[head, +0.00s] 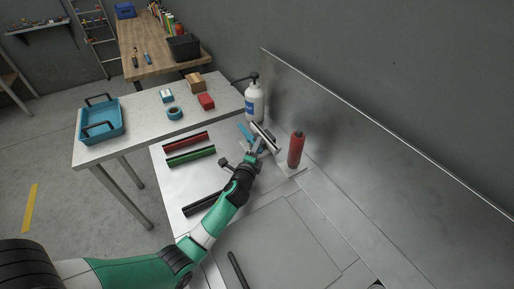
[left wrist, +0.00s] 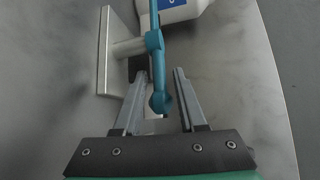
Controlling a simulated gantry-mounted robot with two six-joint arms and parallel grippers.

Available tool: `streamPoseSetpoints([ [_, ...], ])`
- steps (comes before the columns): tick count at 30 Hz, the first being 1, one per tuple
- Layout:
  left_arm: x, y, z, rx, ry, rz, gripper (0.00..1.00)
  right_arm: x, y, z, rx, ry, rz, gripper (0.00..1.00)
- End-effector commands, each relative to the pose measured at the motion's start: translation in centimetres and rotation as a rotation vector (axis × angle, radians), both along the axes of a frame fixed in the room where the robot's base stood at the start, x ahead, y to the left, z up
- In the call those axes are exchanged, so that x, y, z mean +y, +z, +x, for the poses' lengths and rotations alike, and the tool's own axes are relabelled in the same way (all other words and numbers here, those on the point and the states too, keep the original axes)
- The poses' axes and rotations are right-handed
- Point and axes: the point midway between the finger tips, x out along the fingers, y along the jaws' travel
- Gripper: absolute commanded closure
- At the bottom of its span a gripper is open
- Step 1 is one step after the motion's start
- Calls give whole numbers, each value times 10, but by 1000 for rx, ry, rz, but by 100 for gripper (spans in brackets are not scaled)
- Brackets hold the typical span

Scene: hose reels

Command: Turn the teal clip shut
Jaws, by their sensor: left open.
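The teal clip (left wrist: 155,45) is a slim lever with a rounded knob at its lower end in the left wrist view. It joins a pale post that sticks out from a flat light plate (left wrist: 103,50). In the head view a bit of the clip's teal (head: 243,130) shows beside my left gripper (head: 259,147). In the left wrist view my left gripper (left wrist: 158,78) is open, with its fingers on either side of the clip's lower end. A gap shows on the right side; contact on the left is unclear. My right gripper is not in view.
A white bottle (head: 254,103) stands just behind the clip. A red cylinder (head: 296,149) stands upright on a small pale base to the right. Red (head: 186,142) and green (head: 190,157) bars lie to the left. A metal back panel (head: 390,150) bounds the right side.

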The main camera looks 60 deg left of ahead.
Motion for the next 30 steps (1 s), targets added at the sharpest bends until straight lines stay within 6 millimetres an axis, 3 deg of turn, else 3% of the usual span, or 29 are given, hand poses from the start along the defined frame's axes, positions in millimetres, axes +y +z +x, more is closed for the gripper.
streamPoseSetpoints([
  [1, 0, 0, 0, 0, 0, 0, 70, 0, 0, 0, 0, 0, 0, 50],
  [6, 0, 0, 0, 0, 0, 0, 100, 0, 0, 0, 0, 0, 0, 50],
  [30, -2, -1, 1, -1, -6, -2, 100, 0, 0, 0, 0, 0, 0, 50],
])
